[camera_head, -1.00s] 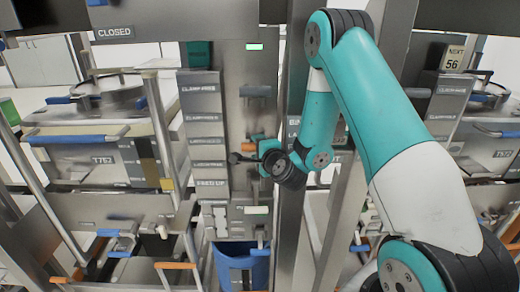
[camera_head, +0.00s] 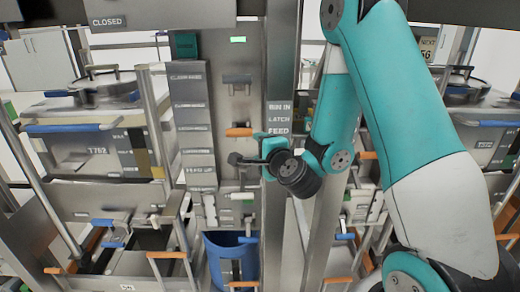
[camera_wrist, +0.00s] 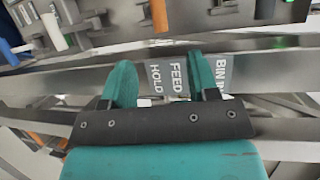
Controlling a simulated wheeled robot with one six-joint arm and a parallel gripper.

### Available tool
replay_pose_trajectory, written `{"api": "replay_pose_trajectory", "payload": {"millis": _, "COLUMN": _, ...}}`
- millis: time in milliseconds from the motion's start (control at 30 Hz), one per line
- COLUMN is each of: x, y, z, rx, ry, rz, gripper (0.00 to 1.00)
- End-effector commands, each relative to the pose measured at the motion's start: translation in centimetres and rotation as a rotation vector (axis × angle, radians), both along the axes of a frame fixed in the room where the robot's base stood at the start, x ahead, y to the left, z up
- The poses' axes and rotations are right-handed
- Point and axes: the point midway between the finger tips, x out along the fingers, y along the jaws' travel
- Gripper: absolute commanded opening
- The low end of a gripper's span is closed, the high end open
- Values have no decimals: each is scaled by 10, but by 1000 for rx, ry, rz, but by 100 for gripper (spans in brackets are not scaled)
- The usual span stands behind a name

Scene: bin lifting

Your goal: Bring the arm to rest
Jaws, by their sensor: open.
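My arm reaches down from the upper right in the head view. Its wrist bends left, and my gripper (camera_head: 246,158) sits in front of the steel post, left of the round dark wrist joint. In the wrist view, my gripper (camera_wrist: 163,82) shows two teal fingers standing apart with nothing held between them. Behind the fingers is a grey label (camera_wrist: 168,78) reading "FEED HOLD" on a steel bar. In the head view, an orange handle (camera_head: 238,132) is just above the gripper; whether they touch cannot be told.
A blue bin (camera_head: 215,260) stands low at the machine's centre, below my gripper. A column of grey label plates (camera_head: 190,120) is left of the gripper. Steel posts (camera_head: 281,60) stand close behind the arm.

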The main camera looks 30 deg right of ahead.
Motion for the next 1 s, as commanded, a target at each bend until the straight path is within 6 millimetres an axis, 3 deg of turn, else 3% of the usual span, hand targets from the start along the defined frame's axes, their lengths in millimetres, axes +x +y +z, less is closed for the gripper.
{"api": "replay_pose_trajectory", "payload": {"millis": 667, "x": 1, "y": 6, "z": 2, "rx": -7, "ry": 3, "rz": 20, "gripper": 54}}
{"api": "replay_pose_trajectory", "payload": {"millis": 767, "x": 3, "y": 29, "z": 10, "rx": -48, "ry": 25, "rz": 121, "gripper": 54}}
{"api": "replay_pose_trajectory", "payload": {"millis": 867, "x": -2, "y": 74, "z": 23, "rx": -149, "ry": 71, "rz": 329, "gripper": 54}}
{"api": "replay_pose_trajectory", "payload": {"millis": 1000, "x": -34, "y": 147, "z": 41, "rx": -379, "ry": 155, "rz": 712, "gripper": 54}}
